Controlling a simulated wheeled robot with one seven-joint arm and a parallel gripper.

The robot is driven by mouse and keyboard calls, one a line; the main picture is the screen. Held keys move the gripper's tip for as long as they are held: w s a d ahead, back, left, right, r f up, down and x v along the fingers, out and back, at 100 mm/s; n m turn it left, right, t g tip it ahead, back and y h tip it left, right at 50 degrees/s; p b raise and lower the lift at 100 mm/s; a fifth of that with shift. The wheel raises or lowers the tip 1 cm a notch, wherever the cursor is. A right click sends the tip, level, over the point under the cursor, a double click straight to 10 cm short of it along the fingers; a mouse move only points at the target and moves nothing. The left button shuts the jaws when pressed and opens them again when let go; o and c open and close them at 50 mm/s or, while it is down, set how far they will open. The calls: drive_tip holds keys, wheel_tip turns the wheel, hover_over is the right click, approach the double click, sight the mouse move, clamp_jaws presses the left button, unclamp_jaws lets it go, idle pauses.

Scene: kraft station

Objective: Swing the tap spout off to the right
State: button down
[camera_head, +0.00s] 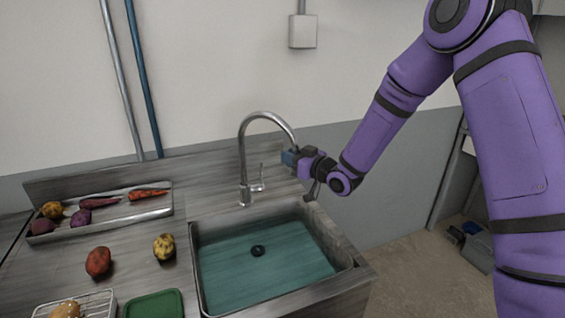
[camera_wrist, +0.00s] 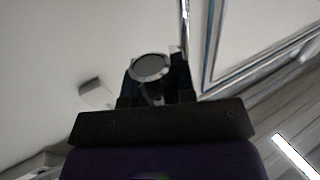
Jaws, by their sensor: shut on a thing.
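The tap is a silver gooseneck with its base (camera_head: 246,193) on the counter behind the sink. Its spout (camera_head: 268,116) arches up and to the right, and its end is at my gripper (camera_head: 290,158). My gripper is shut on the spout end, at the right rear of the sink. In the wrist view the round spout tip (camera_wrist: 151,67) shows between the dark fingers of my gripper (camera_wrist: 157,88). The exact finger contact is partly hidden in the head view. A small lever handle (camera_head: 257,187) stands on the right of the tap base.
The sink basin (camera_head: 345,262) has a teal floor and a dark drain (camera_head: 258,251). A metal tray (camera_head: 160,208) of vegetables, a red potato (camera_head: 98,262), a yellow potato (camera_head: 164,246), a green board (camera_head: 153,305) and a wire rack (camera_head: 100,303) lie left. A wall box (camera_head: 303,31) hangs above.

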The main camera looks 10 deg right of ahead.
drive_tip(key=shift+w+d, duration=0.45)
drive_tip(key=shift+w, duration=0.3)
drive_tip(key=shift+w+d, duration=0.45)
drive_tip(key=shift+w, duration=0.25)
drive_tip(key=c, duration=0.9)
unclamp_jaws()
drive_tip(key=shift+c, duration=0.2)
drive_tip(key=v, duration=1)
drive_tip(key=shift+s+d, duration=0.2)
drive_tip(key=shift+s, duration=0.15)
